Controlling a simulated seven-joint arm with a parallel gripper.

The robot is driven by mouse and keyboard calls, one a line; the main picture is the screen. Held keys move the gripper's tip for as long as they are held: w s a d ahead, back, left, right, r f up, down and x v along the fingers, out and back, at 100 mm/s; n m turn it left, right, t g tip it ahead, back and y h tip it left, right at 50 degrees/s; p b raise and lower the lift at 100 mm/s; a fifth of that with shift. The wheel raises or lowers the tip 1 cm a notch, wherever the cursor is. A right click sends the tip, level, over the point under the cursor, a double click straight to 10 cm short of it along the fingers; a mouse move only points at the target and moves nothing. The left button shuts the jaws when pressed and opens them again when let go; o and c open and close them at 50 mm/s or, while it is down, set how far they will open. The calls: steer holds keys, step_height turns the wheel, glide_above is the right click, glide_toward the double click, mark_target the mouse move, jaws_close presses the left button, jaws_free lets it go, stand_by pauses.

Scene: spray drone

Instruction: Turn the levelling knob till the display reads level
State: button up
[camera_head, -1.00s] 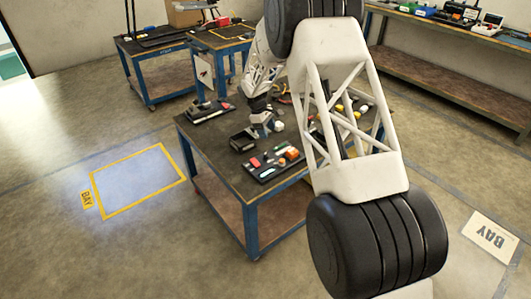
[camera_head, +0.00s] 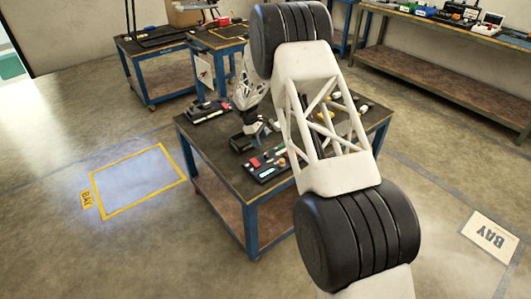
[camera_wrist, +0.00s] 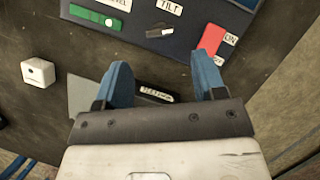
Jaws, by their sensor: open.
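A dark blue panel (camera_wrist: 170,42) lies at the top of the wrist view, partly cut off. It carries a green strip (camera_wrist: 96,15) under a partly cut-off label ending in "EL", a small black and grey part (camera_wrist: 160,31) below a "TILT" label, and a red switch (camera_wrist: 212,38) by an "ON" label. In the head view the panel (camera_head: 262,166) lies on the near table, with a small orange part (camera_head: 282,162) at its right. I cannot make out the levelling knob or a reading. My gripper (camera_wrist: 161,66) is open, its blue fingers apart over the panel's near edge, holding nothing.
A black labelled piece (camera_wrist: 154,93) shows between the fingers. A white cube (camera_wrist: 38,72) stands to the left. The table (camera_head: 228,180) also bears a black box (camera_head: 242,141) and a tray (camera_head: 208,111). The floor around it is clear.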

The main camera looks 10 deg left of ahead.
mark_target(266, 152)
steer(key=shift+x, duration=3.65)
steer(key=c, duration=0.9)
